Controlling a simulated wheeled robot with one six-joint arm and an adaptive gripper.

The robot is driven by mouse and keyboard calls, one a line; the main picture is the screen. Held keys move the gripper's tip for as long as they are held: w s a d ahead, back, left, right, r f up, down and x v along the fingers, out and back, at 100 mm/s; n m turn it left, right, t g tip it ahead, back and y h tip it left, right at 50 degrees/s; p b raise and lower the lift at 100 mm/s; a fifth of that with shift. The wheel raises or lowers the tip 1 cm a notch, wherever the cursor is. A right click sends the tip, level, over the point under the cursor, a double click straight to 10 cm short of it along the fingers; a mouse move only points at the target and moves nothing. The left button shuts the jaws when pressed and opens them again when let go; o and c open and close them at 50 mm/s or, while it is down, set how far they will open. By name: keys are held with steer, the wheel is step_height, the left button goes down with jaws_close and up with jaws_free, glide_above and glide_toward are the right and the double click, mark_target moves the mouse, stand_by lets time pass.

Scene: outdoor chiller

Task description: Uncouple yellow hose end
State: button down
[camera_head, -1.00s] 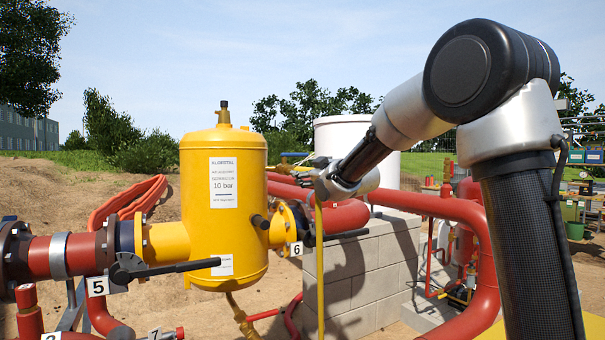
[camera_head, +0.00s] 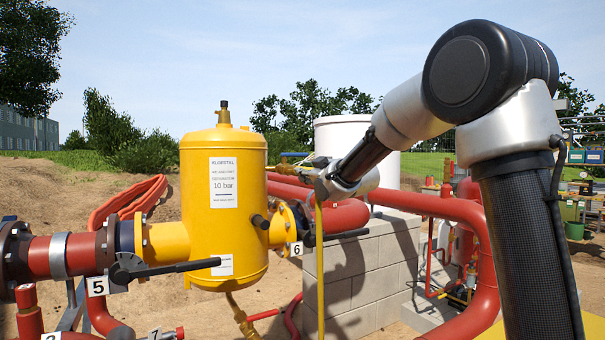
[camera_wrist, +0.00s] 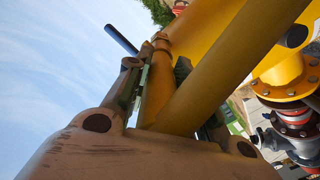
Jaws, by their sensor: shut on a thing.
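My gripper (camera_head: 310,175) is at the far right side of the yellow tank, in front of the white cylinder. In the wrist view my gripper (camera_wrist: 163,85) is shut on the yellow hose end (camera_wrist: 158,88), which lies between its fingers. The yellow hose (camera_head: 320,265) hangs straight down below my gripper in the head view. It also crosses the wrist view diagonally (camera_wrist: 225,68), close to the camera. The coupling itself is small in the head view and partly hidden by my gripper, so I cannot tell whether it is joined.
The yellow tank (camera_head: 223,200) stands to the left, with a black-handled valve (camera_head: 165,268) before it. Red pipes (camera_head: 455,210) run behind and right of my gripper. A grey block wall (camera_head: 365,270) stands below it. Open sky lies above.

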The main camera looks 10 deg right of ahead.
steer(key=shift+s+d, duration=0.1)
steer(key=shift+s, duration=0.25)
steer(key=shift+s+d, duration=0.1)
steer(key=shift+s, duration=0.15)
steer(key=shift+v, duration=2.6)
steer(key=c, duration=2)
jaws_free()
jaws_close()
